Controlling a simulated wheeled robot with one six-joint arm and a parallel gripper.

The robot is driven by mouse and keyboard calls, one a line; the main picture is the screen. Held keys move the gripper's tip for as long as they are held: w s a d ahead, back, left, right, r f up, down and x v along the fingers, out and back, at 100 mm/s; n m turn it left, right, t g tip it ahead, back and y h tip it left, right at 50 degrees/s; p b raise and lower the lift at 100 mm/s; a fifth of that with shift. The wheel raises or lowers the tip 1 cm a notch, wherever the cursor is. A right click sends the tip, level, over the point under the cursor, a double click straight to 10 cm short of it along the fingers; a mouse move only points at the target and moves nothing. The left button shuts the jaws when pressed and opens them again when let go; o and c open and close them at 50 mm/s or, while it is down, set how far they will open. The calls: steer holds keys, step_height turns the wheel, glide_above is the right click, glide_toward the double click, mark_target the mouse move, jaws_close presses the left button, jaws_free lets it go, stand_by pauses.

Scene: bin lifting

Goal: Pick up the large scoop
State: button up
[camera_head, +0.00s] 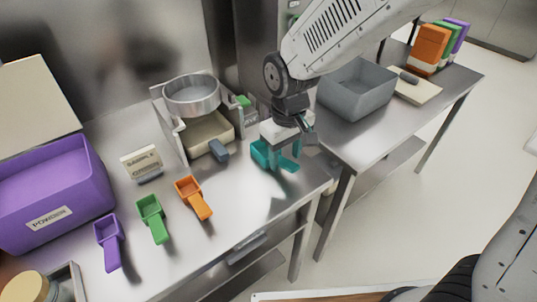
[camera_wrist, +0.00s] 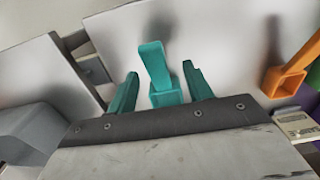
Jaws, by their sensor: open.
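A teal scoop (camera_head: 288,164) lies on the steel table near its right end, with its handle toward the near edge. No scoop carries a visible size label. My gripper (camera_head: 279,150), with teal fingers, is over this scoop and pointing down. In the wrist view, the teal scoop (camera_wrist: 153,65) sits between the two fingers of my open gripper (camera_wrist: 160,72), with a gap on each side. The scoop's bowl is partly hidden by my gripper. An orange scoop (camera_head: 194,198), a green scoop (camera_head: 152,219) and a purple scoop (camera_head: 109,243) lie to the left.
A purple bin (camera_head: 60,190) stands at the left. A sieve over a tray (camera_head: 192,95) stands behind the scoops, and a small sign (camera_head: 142,162) is left of it. A grey bin (camera_head: 356,88) stands on the second table at right. A gap separates the tables.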

mark_target(286, 162)
step_height(286, 162, down, 5)
steer(key=shift+w+d+f, duration=0.15)
steer(key=shift+c, duration=0.3)
steer(key=c, duration=0.9)
steer(key=shift+c, duration=0.2)
